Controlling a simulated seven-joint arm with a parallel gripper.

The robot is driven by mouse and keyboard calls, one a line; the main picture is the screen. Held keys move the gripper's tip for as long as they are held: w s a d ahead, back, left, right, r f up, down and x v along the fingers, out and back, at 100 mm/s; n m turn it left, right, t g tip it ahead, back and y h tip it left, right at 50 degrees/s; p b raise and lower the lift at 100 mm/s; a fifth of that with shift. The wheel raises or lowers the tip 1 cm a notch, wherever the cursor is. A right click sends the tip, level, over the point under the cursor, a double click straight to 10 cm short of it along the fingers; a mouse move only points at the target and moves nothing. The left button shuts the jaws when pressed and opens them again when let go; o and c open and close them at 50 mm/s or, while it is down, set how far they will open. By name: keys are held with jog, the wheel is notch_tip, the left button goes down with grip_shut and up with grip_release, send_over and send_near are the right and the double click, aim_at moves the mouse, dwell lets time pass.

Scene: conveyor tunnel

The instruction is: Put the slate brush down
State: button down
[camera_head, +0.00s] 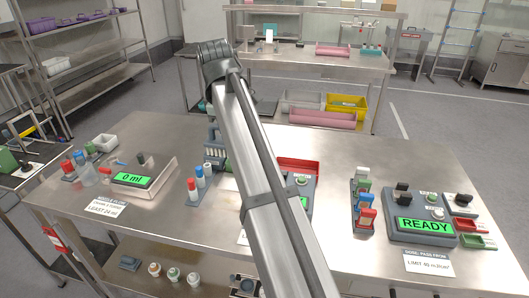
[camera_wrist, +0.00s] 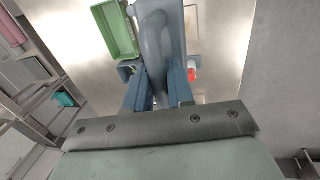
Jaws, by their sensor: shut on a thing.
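The slate brush (camera_wrist: 153,35) is a smooth, rounded slate-blue shape at the top middle of the wrist view. My gripper (camera_wrist: 157,88) is shut on it, with a blue finger on each side. In the head view my arm crosses the middle of the table, and the gripper and brush cannot be made out clearly. A small slate-blue piece with white, bristle-like strips (camera_head: 213,152) shows just left of the arm; I cannot tell whether it is the brush.
A green tray (camera_wrist: 117,28) lies left of the brush in the wrist view. On the steel table (camera_head: 335,160) stand a 0 ml scale (camera_head: 140,180), blue and red vials (camera_head: 200,182), a red tray (camera_head: 300,165) and a READY device (camera_head: 425,224). Bare steel shows between the arm and the device.

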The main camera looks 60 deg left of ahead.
jog(key=w+d+f+m, duration=0.1)
jog(key=w+f, duration=0.3)
jog(key=w, duration=0.8)
jog(key=w+d+f+m, duration=0.2)
jog(key=w+f, duration=0.2)
jog(key=w, duration=0.8)
jog(key=a+f+n, duration=0.1)
jog(key=f, duration=0.2)
jog(key=a+f+n, duration=0.1)
jog(key=f, duration=0.2)
jog(key=w+a+f+n, duration=0.1)
jog(key=f, duration=0.3)
jog(key=shift+a+f, duration=0.1)
jog(key=shift+f, duration=0.15)
jog(key=c, duration=1)
grip_release()
jog(key=r, duration=0.4)
jog(key=s+d+r, duration=0.1)
jog(key=r, duration=0.7)
jog(key=shift+s+d, duration=0.3)
jog(key=shift+s, duration=0.05)
